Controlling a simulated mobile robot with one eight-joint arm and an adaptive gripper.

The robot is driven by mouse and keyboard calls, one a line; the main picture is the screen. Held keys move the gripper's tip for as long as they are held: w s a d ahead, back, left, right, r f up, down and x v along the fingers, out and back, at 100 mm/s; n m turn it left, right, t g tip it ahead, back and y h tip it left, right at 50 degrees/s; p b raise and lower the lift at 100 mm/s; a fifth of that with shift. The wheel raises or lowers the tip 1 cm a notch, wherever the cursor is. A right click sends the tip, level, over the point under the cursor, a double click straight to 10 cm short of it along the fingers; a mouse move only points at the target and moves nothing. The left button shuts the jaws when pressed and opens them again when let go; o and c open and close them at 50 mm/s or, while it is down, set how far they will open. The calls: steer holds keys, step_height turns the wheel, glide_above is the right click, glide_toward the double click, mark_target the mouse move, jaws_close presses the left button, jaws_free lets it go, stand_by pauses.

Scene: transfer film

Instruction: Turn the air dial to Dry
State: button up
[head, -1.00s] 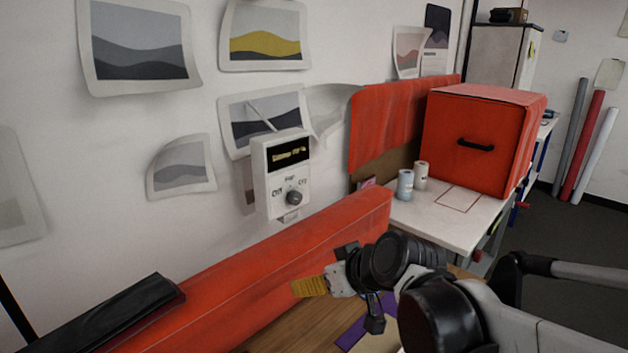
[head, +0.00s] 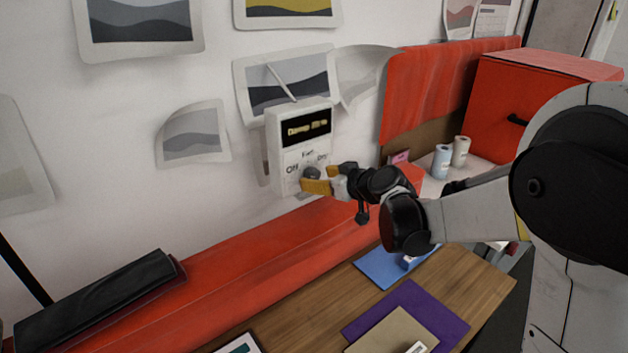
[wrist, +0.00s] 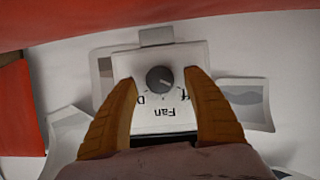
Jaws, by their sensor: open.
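The air dial is a dark grey round knob (head: 311,173) low on a white wall box (head: 284,150). The box has a dark display with yellow text, and labels Off, Fan and Dry around the knob. In the wrist view the box is upside down, and the knob (wrist: 160,78) shows between my two orange-yellow fingers. My gripper (head: 318,183) is open in front of the knob, its fingers one on each side. I cannot tell if they touch it. The Dry label is partly hidden by a finger in the wrist view. The knob's exact pointing is unclear.
A red padded ledge (head: 200,290) runs below the box. A wooden table (head: 310,310) holds a purple sheet (head: 435,310) and a blue sheet (head: 380,266). Curling prints (head: 193,135) hang on the wall. A red case (head: 500,105) and two rolls stand at right.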

steer(key=shift+x, duration=1.35)
steer(key=c, duration=1.2)
